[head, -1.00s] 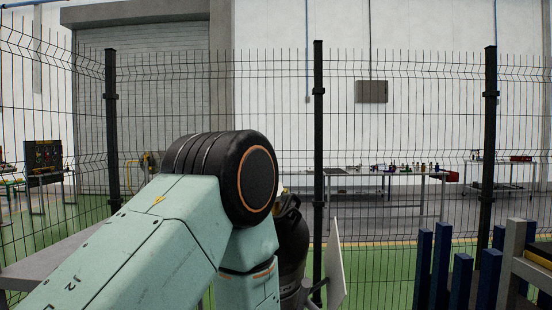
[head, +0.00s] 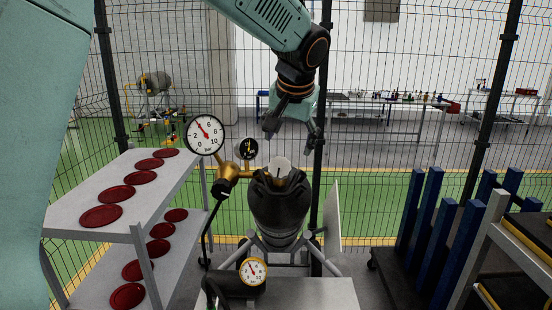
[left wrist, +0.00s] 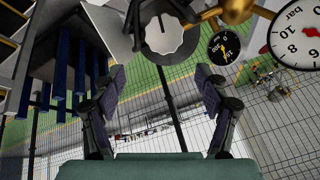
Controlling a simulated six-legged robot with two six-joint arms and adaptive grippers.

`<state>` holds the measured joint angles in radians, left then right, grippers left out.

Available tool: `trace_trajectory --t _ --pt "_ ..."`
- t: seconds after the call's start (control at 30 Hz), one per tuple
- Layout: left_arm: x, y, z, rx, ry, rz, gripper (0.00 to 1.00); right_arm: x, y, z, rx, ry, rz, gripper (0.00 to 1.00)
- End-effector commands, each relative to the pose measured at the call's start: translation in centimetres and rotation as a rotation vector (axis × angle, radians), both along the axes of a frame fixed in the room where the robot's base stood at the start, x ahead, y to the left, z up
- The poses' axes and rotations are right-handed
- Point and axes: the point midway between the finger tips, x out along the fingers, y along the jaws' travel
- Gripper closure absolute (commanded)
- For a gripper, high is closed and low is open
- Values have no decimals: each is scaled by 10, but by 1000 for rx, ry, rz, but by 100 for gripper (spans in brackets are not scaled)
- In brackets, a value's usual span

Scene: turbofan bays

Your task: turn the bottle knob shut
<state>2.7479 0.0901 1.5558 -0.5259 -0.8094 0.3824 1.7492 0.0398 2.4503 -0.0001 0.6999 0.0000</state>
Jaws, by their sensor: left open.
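The bottle is a dark cylinder (head: 279,212) standing upright in a frame in the middle of the head view. Its pale round knob (head: 279,167) sits on top inside a dark collar. In the left wrist view the knob (left wrist: 163,36) is a whitish disc with a scalloped edge and a dark mark, at the top of the picture. My left gripper (head: 292,138) is open and empty, a little above the knob and apart from it. Its two fingers also show in the left wrist view (left wrist: 160,105), spread wide. My right gripper is not in view.
A brass regulator (head: 227,173) with a large bar gauge (head: 204,134) and a small black gauge (head: 246,148) stands left of the knob. A shelf with red discs (head: 139,235) is at left. Blue posts (head: 432,230) stand at right. A wire fence closes the back.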

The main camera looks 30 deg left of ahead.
Motion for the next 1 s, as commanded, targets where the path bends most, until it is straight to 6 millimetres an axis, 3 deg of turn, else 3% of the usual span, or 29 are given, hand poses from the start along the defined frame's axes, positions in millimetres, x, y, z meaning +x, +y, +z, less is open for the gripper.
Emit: trace_trajectory --t 0.2,0.7,1.0 --pt "-19 10 -9 13 83 78 26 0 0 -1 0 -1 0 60" --pt "2 32 -69 10 81 80 26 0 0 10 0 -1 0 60" --pt "5 35 -77 11 77 78 26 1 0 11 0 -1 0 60"
